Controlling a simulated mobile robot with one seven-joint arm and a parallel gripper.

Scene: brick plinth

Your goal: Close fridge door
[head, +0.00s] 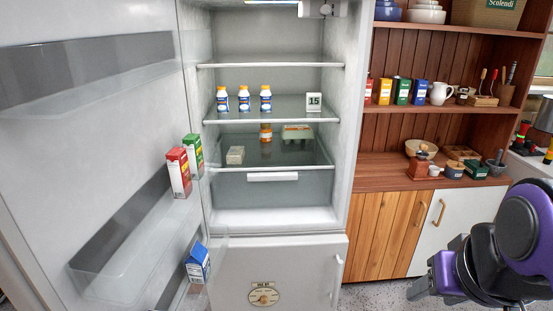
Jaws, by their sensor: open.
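The fridge (345,150) stands open in the middle of the head view, its lit shelves facing me. Its door (95,130) is swung wide to the left and fills the left side of the view, inner side showing. The door's clear bins hold a red carton (179,172), a green carton (194,155) and a blue-and-white carton (198,263). The outer face and handle of this door are hidden. Purple and black links of my arm show at the lower right, well apart from the door. My gripper's fingertips are not in view.
A closed lower fridge compartment (305,265) sits below. A wooden cabinet (385,220) with laden shelves adjoins on the right. A small patch of speckled floor (375,292) shows clear in front.

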